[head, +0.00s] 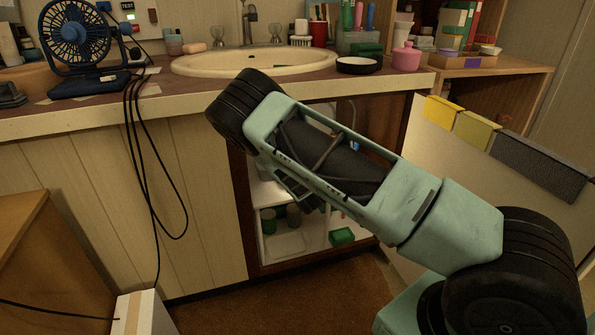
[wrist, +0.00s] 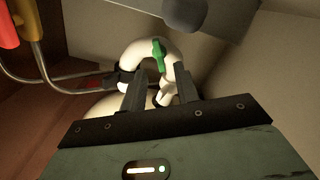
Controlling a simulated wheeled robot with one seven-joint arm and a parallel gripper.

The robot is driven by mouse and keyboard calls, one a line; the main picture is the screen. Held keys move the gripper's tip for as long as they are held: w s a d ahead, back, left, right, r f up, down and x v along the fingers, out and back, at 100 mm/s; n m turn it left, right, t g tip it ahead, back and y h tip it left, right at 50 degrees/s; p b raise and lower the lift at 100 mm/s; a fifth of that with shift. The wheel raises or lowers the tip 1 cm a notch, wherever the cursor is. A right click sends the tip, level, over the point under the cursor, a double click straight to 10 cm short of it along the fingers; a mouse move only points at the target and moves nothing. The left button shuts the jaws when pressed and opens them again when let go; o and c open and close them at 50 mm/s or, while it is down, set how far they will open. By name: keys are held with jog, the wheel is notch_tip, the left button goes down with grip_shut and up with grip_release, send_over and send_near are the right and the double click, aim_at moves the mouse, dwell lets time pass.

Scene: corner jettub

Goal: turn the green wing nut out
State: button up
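In the wrist view the green wing nut (wrist: 159,55) stands upright on the curved white pipe (wrist: 132,50) under the sink. My gripper (wrist: 159,70) is open, with one dark finger on each side of the line to the wing nut. The wing nut shows in the gap just beyond the fingertips, and nothing is between the fingers but the view of white pipe parts. I cannot tell how far off the nut is in depth. In the head view my arm hides the wing nut and the gripper.
Braided hoses (wrist: 45,70) with red (wrist: 8,28) and yellow (wrist: 25,18) handles run at left in the wrist view. A dark rounded thing (wrist: 185,13) hangs above. The open cabinet holds a green box (head: 342,236). The sink (head: 255,62) is overhead, an open door (head: 480,180) at right.

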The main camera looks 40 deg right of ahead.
jog(key=p+v, duration=0.2)
jog(key=v, duration=1)
jog(key=shift+s, duration=0.25)
jog(key=s+a+m+g+y, duration=0.3)
jog(key=a+g, duration=0.4)
jog(key=a, duration=0.6)
jog(key=s+a+r+n+g+y, duration=0.2)
jog(key=s+a+r+g, duration=0.2)
jog(key=s+a+r, duration=0.35)
jog(key=s+a+r+n+g+y, duration=0.3)
jog(key=s+a+r+g, duration=0.1)
jog(key=s+a, duration=0.6)
jog(key=s+d+r+n+g+h+p, duration=0.1)
jog(key=s+d+r+n, duration=0.15)
jog(key=s, duration=0.35)
jog(key=s+d+r+n+g+h, duration=0.1)
jog(key=s+r, duration=0.2)
jog(key=s, duration=0.4)
notch_tip(320, 180, up, 32)
jog(key=p, duration=3.2)
jog(key=shift+w+r+m, duration=0.15)
jog(key=shift+r+m, duration=0.05)
jog(key=shift+m, duration=0.15)
